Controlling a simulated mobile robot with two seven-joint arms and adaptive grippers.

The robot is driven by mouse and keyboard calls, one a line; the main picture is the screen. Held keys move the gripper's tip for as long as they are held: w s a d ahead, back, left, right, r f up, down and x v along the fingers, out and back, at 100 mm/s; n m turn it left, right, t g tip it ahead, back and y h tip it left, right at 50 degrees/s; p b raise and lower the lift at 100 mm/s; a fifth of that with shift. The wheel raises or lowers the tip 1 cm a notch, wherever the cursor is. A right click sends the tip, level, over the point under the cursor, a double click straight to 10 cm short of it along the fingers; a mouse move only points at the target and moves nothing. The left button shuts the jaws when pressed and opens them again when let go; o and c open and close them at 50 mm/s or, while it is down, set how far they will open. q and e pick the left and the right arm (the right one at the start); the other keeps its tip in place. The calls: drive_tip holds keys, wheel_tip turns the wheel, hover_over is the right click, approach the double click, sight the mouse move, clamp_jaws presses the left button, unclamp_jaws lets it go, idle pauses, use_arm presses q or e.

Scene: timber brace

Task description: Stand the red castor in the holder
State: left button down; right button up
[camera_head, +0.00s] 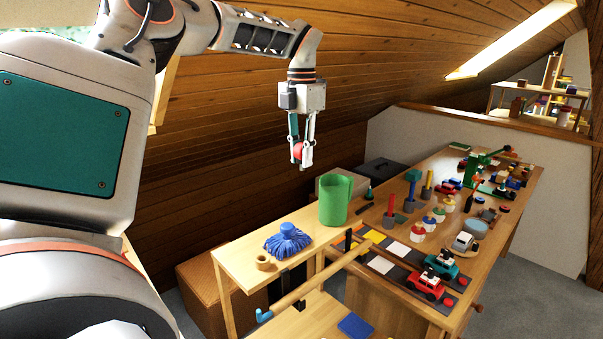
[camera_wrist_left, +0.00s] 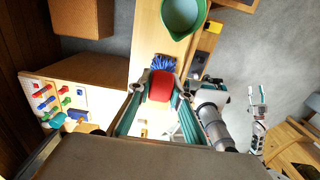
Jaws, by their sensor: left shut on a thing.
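The red castor (camera_head: 298,150) is between the fingers of my left gripper (camera_head: 302,161), which is shut on it high above the bench. In the left wrist view the castor (camera_wrist_left: 160,86) shows as a red block between the two fingertips. A small round wooden ring with a hole (camera_head: 263,262), apparently the holder, stands on the narrow left shelf, below and left of the gripper; it is apart from the castor. My right gripper (camera_wrist_left: 257,95) shows small in the left wrist view, its fingers apart and empty.
A blue mop-like head (camera_head: 287,241) stands beside the ring, and a tall green tub (camera_head: 335,199) behind it. A wooden bar (camera_head: 316,284) crosses in front. The long bench at right holds several toy cars and coloured pegs. Air around the left gripper is clear.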

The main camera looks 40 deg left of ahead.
use_arm(q)
drive_tip(key=shift+r, duration=0.55)
drive_tip(key=shift+s+r, duration=0.15)
drive_tip(key=shift+r, duration=0.1)
drive_tip(key=s+f+m+b, duration=0.2)
drive_tip(key=s+m+b, duration=0.1)
drive_tip(key=s+b, duration=0.65)
drive_tip(key=s+d+f+m+b, duration=0.1)
drive_tip(key=s+f+b, duration=0.1)
drive_tip(key=f, duration=0.2)
drive_tip(key=s+f+m+b, duration=0.1)
drive_tip(key=s+f+b, duration=0.1)
drive_tip(key=f, duration=0.2)
drive_tip(key=s+d+f+m+b, duration=0.1)
drive_tip(key=s+f+b, duration=0.1)
drive_tip(key=f+b, duration=0.1)
drive_tip(key=shift+s+d+f, duration=0.15)
drive_tip(key=shift+s+f, duration=0.05)
drive_tip(key=shift+f, duration=0.25)
drive_tip(key=shift+s+d+f, duration=0.15)
drive_tip(key=shift+s+f, duration=0.05)
drive_tip(key=shift+f, duration=1.1)
use_arm(e)
wheel_tip(320, 180, down, 13)
drive_tip(key=shift+d+n, duration=0.3)
drive_tip(key=shift+d, duration=0.15)
